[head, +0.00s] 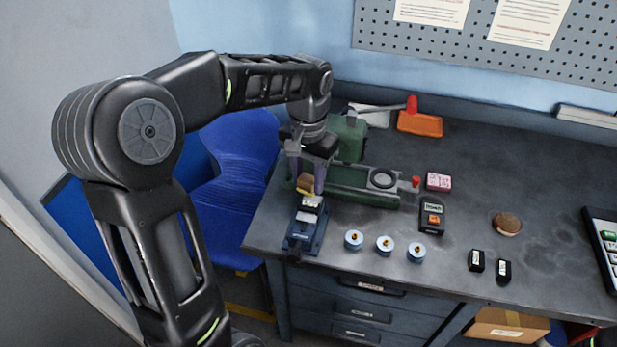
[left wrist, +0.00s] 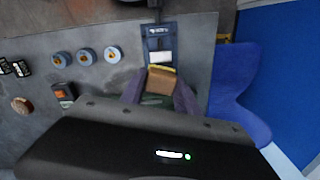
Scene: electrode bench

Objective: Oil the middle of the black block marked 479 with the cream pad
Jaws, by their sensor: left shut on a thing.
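My left gripper (head: 307,181) is shut on a brown-backed pad (head: 305,187) with a pale yellowish face at its lower edge. The pad also shows between the fingers in the left wrist view (left wrist: 160,82). It is just above and beside a small blue fixture (head: 300,237) at the bench's left front. A dark block with a white top (head: 310,203) sits in the fixture; I cannot read its marking. Whether the pad touches it I cannot tell. Two other black blocks with white labels (head: 477,260) (head: 504,270) lie at the front right, their numbers unreadable. My right gripper is out of view.
A green machine (head: 345,185) stands right behind the fixture. Several blue-rimmed round pieces (head: 385,245) stand to its right. A dark meter (head: 432,217), a pink block (head: 438,181), an orange tray (head: 420,124) and a brown disc (head: 507,223) are further right. A blue chair (head: 235,170) is left.

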